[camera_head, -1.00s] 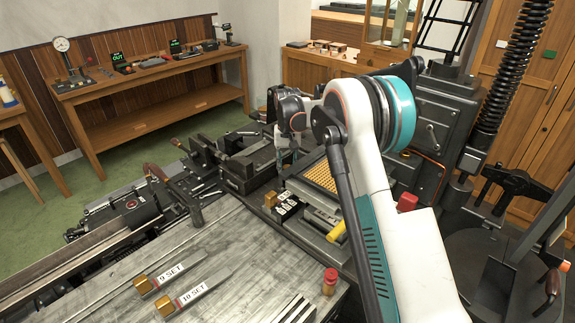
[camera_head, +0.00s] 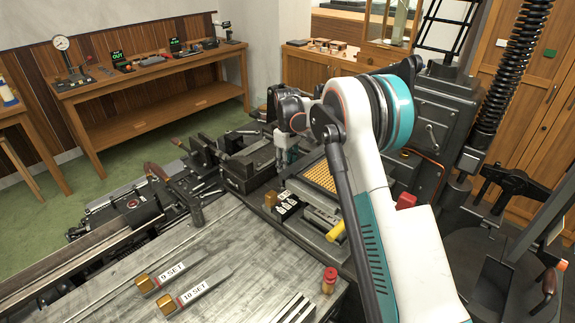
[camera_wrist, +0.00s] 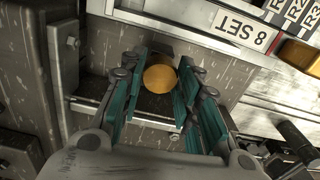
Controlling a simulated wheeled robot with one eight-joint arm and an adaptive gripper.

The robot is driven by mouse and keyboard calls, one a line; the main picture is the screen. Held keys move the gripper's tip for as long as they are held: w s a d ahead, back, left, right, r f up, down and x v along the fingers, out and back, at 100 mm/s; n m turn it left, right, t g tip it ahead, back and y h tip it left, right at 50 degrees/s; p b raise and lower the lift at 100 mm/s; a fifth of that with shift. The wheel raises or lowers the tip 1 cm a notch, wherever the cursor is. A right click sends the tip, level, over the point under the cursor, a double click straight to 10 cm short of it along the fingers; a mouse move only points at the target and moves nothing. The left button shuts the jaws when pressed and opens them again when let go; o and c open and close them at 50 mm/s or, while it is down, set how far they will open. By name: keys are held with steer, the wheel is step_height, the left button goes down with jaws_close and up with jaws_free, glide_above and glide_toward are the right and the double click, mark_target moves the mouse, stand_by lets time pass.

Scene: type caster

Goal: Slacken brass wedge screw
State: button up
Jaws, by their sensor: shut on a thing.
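A round brass screw head (camera_wrist: 160,79) lies between the teal-padded fingers of my gripper (camera_wrist: 162,64) in the wrist view. The fingers are closed in on it from both sides. Beside it is a white plate marked 8 SET (camera_wrist: 240,24), upside down in this view. In the head view my gripper (camera_head: 282,158) points down at the machine beyond the table, and the screw in it cannot be made out there.
On the near metal table (camera_head: 225,255) lie two brass-ended wedges, labelled 9 SET (camera_head: 172,273) and 10 SET (camera_head: 194,294). A red-capped bottle (camera_head: 329,281) stands at its right. Another brass block (camera_wrist: 298,54) is right of my gripper in the wrist view.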

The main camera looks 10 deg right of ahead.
steer(key=shift+n, duration=0.6)
steer(key=o, duration=1.1)
step_height(320, 180, up, 12)
steer(key=shift+f, duration=0.1)
